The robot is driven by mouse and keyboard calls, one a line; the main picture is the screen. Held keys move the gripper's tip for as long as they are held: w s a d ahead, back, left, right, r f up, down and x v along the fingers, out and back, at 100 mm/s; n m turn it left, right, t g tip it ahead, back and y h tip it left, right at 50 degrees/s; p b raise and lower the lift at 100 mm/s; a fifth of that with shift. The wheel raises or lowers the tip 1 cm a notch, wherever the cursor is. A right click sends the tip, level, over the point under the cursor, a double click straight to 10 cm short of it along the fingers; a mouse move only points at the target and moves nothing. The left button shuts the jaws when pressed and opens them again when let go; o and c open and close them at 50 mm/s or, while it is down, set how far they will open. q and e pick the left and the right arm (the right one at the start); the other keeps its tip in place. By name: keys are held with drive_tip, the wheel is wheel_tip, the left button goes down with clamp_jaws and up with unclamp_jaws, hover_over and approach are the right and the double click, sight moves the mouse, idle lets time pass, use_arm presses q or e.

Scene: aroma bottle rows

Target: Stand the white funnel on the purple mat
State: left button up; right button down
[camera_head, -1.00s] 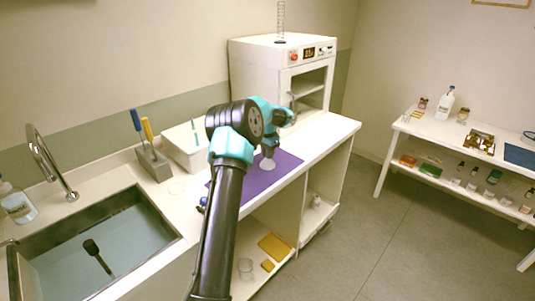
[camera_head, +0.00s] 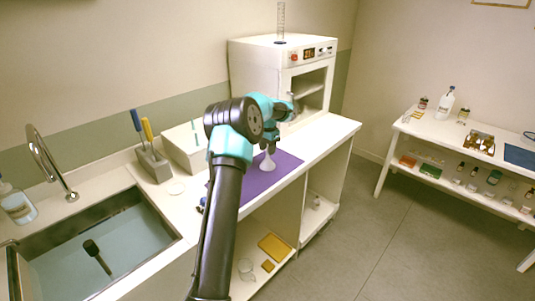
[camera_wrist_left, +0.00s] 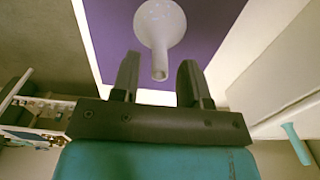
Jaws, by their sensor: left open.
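The white funnel (camera_head: 267,163) stands on the purple mat (camera_head: 287,163), wide mouth down and stem up. In the left wrist view the funnel (camera_wrist_left: 160,22) is at top centre over the purple mat (camera_wrist_left: 108,32), its stem end toward me. My left gripper (camera_head: 267,148) is just above the stem in the head view. In the wrist view the open fingers of my left gripper (camera_wrist_left: 159,66) lie either side of the stem end, with gaps and nothing held. My left arm hides part of the mat in the head view. My right gripper is not in view.
A white oven-like cabinet (camera_head: 262,67) stands behind the mat. A white box (camera_head: 183,150) and a tool holder (camera_head: 153,166) stand to the left, near the sink (camera_head: 162,241). The counter right of the mat (camera_head: 335,130) is clear.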

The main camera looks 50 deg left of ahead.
use_arm(q)
wheel_tip(320, 180, up, 9)
drive_tip(key=shift+r, duration=0.2)
idle(0.6)
